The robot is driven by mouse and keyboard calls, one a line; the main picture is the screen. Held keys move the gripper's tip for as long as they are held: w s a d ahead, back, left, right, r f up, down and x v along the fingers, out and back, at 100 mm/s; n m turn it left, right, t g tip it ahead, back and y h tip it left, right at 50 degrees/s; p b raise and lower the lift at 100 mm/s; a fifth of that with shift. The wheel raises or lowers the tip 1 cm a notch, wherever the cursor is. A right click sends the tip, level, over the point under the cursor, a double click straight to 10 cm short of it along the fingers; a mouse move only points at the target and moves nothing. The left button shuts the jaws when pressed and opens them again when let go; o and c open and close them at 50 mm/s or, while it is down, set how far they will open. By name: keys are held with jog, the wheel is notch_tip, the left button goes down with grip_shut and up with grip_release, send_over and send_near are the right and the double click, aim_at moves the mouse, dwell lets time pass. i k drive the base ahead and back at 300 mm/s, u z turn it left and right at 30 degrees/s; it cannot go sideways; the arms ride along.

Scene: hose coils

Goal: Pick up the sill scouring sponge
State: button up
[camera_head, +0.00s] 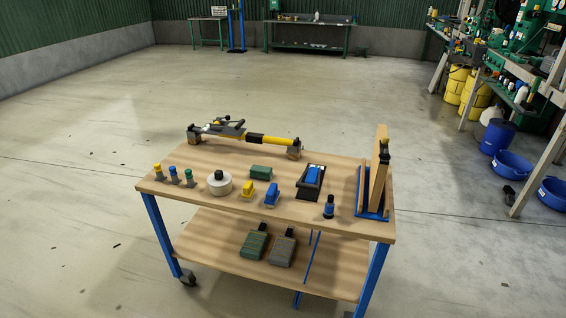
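A cart with a wooden top (165,190) and blue legs stands in the middle of the camera_head view. A small dark green block (260,173) lies on the top near its middle; it may be the scouring sponge, but it is too small to be sure. A yellow block (247,190) and a blue block (271,195) lie in front of it. On the lower shelf (205,240) lie a dark green piece (255,243) and a grey piece (283,248), each with a dark end. My gripper is not in view.
A long yellow and black tool (265,140) rests on blocks along the cart's back edge. A black tray (303,191), a white round item (219,184) and a tall wooden board in a blue stand (369,208) share the top. The floor around is open.

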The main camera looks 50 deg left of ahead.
aim_at(264, 173)
jog(key=u, duration=1.95)
jog(key=k, duration=0.6)
jog(key=u, duration=0.2)
jog(key=i, duration=1.55)
jog(key=u, duration=0.3)
jog(key=i, duration=1.35)
jog(key=z, duration=0.1)
